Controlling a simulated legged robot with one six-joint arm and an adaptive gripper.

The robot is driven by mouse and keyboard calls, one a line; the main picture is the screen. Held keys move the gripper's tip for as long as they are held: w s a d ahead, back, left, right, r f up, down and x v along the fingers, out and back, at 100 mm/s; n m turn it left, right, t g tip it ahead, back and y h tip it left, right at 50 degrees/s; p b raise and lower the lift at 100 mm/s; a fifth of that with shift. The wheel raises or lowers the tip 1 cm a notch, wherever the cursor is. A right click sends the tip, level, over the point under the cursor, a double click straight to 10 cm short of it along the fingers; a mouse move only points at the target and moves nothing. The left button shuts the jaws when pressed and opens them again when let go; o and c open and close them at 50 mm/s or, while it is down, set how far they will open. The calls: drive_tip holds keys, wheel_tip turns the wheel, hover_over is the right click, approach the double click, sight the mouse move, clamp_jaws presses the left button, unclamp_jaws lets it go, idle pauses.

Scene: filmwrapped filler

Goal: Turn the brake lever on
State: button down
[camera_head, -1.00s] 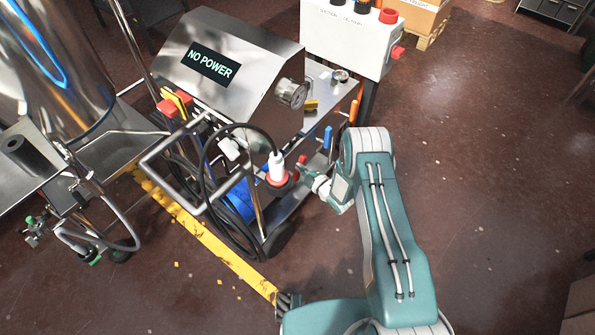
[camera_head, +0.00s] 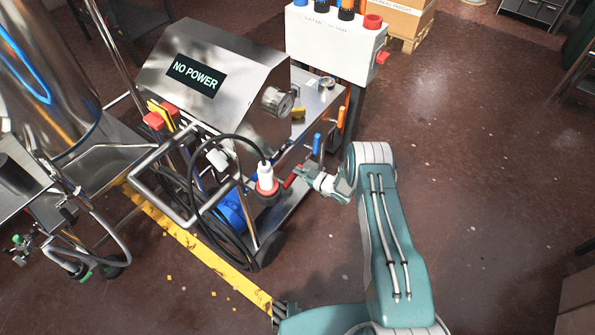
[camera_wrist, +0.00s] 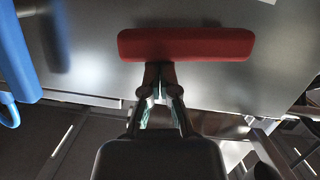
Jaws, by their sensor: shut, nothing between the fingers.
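A red lever (camera_wrist: 185,44) lies across the top middle of the wrist view, against a grey metal surface. It is probably the brake lever. My gripper (camera_wrist: 159,72) is shut, with its fingertips at the lever's near edge; I cannot tell whether they touch it. In the head view the red lever (camera_head: 292,177) shows small at the machine's lower side, and my gripper (camera_head: 303,172) reaches it from the right. Nothing is seen between the fingers.
The steel machine reads NO POWER (camera_head: 196,74). A white and red plug (camera_head: 266,180) with a black cable hangs left of my gripper. A blue handle (camera_wrist: 16,50) is at the wrist view's left. A white control box (camera_head: 335,38) stands behind.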

drive_tip(key=shift+w+d+f, duration=0.15)
drive_tip(key=shift+f, duration=0.3)
idle(0.5)
